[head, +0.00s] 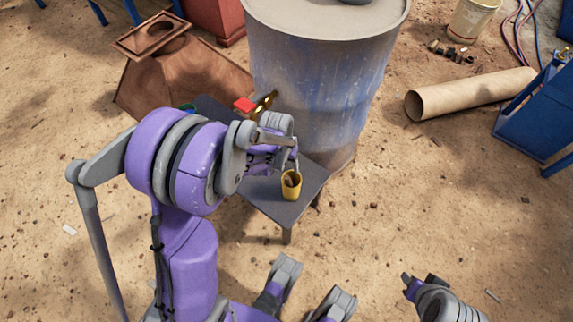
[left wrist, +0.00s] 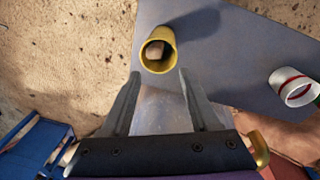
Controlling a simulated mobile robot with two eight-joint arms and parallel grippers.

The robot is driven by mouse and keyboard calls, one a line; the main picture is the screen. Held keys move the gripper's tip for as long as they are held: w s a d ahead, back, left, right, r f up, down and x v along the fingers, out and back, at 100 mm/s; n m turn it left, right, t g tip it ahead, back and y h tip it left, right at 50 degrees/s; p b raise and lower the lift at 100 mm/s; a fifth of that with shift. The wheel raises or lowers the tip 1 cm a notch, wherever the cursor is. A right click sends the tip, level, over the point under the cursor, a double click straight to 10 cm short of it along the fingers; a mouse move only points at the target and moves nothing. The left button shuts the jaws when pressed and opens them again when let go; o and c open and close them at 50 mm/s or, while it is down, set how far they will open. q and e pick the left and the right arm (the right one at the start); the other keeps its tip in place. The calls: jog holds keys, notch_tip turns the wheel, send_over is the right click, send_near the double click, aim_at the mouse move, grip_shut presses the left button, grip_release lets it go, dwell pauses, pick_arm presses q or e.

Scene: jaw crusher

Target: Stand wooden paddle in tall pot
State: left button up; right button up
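A yellow pot (head: 291,190) stands upright near the front corner of a small dark table (head: 305,188). A tan, wood-coloured piece (left wrist: 155,49) shows inside the yellow pot (left wrist: 158,68) in the left wrist view. It looks like the wooden paddle's end, but its full shape is hidden. My left gripper (left wrist: 158,77) is open, its two fingers apart with nothing between them, and the pot lies just beyond the fingertips. In the head view the left gripper (head: 296,158) is just above the pot. My right gripper (head: 425,284) shows partly at the bottom right; its opening is unclear.
A large blue-grey drum (head: 320,85) stands close behind the table. A red block (head: 244,104) and a brass-coloured object (head: 264,104) are farther back on the table. A white cup with a red band (left wrist: 298,90) shows in the left wrist view.

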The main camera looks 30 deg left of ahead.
pick_arm(q)
notch_tip(320, 180, up, 11)
jog(key=s+p, duration=0.1)
jog(key=p, duration=0.2)
jog(key=shift+a, duration=0.35)
pick_arm(e)
notch_tip(320, 180, up, 4)
jog(key=shift+f, duration=0.25)
pick_arm(q)
jog(key=shift+f, duration=0.1)
jog(key=s+d+r+m+t, duration=0.2)
jog(key=s+d+r, duration=0.15)
jog(key=s, duration=0.45)
jog(key=s+d+r+m+t, duration=0.1)
jog(key=s+d+r+t, duration=0.15)
jog(key=s+d, duration=0.35)
notch_tip(320, 180, up, 16)
jog(key=w+a+p, duration=0.1)
jog(key=p, duration=1.2)
jog(key=shift+w+f+y+p, duration=0.15)
jog(key=shift+f+y+p, duration=0.1)
jog(key=shift+y+p, duration=0.15)
pick_arm(e)
notch_tip(320, 180, up, 15)
jog(key=w, duration=0.2)
jog(key=shift+r+t, duration=0.2)
jog(key=shift+t, duration=0.2)
